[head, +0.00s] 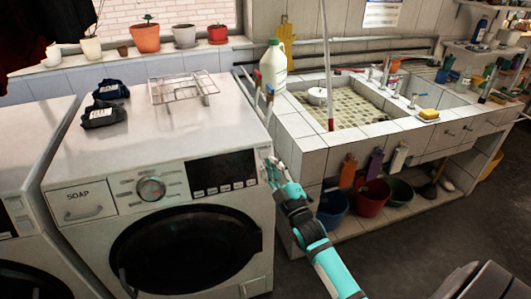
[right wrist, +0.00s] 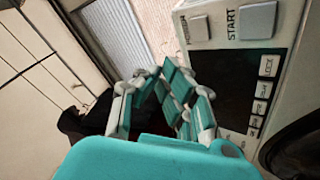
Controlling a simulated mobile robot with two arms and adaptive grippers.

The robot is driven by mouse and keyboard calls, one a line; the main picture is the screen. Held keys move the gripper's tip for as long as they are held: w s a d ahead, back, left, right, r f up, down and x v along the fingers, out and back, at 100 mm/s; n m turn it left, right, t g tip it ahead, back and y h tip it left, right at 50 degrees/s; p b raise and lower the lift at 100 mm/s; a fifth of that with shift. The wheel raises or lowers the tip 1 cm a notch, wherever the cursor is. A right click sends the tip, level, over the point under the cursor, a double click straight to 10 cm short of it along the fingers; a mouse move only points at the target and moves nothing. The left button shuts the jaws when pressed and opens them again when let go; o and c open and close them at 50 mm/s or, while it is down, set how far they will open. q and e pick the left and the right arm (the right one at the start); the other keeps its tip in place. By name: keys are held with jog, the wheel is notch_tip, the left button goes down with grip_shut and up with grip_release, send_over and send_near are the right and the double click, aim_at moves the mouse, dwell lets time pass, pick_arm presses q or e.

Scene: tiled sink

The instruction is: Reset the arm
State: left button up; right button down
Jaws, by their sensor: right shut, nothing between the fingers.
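My right gripper (head: 272,170) is in front of the washing machine's (head: 180,150) upper right front corner, beside the control panel. Its arm, teal and black, comes in from the lower right. In the right wrist view the gripper's fingers (right wrist: 165,75) are drawn together with nothing between them. The machine's panel with its START button (right wrist: 257,20) is just to their right. I cannot tell whether the fingers touch the machine. My left gripper is not in view.
A tiled sink (head: 300,125) stands right of the machine, with buckets (head: 372,197) and bottles beneath. A wire rack (head: 182,88) and dark folded cloths (head: 103,115) lie on the machine's top. A white bottle (head: 273,66) stands at the sink's left.

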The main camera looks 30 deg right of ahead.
dwell(0.3)
jog(key=s+a+f+m+g+y, duration=0.1)
jog(key=s+a+f+g, duration=0.2)
jog(key=f, duration=0.9)
jog(key=s+a+f+m+g, duration=0.1)
jog(key=s+f+g, duration=0.25)
jog(key=f, duration=0.85)
jog(key=s+a+f+m+g+y, duration=0.1)
jog(key=s+a+f+m+g, duration=0.3)
jog(key=f, duration=0.8)
jog(key=s+a+f+g, duration=0.3)
jog(key=s+f+g, duration=0.2)
jog(key=s+f, duration=1.3)
jog(key=s+f+g, duration=0.2)
jog(key=s, duration=0.8)
jog(key=s+a+f+m+g, duration=0.1)
jog(key=s+f+g, duration=0.1)
jog(key=s, duration=0.9)
jog(key=shift+s+a+f+g+y, duration=0.15)
jog(key=shift+s+a+g+y, duration=0.15)
jog(key=shift+g, duration=0.15)
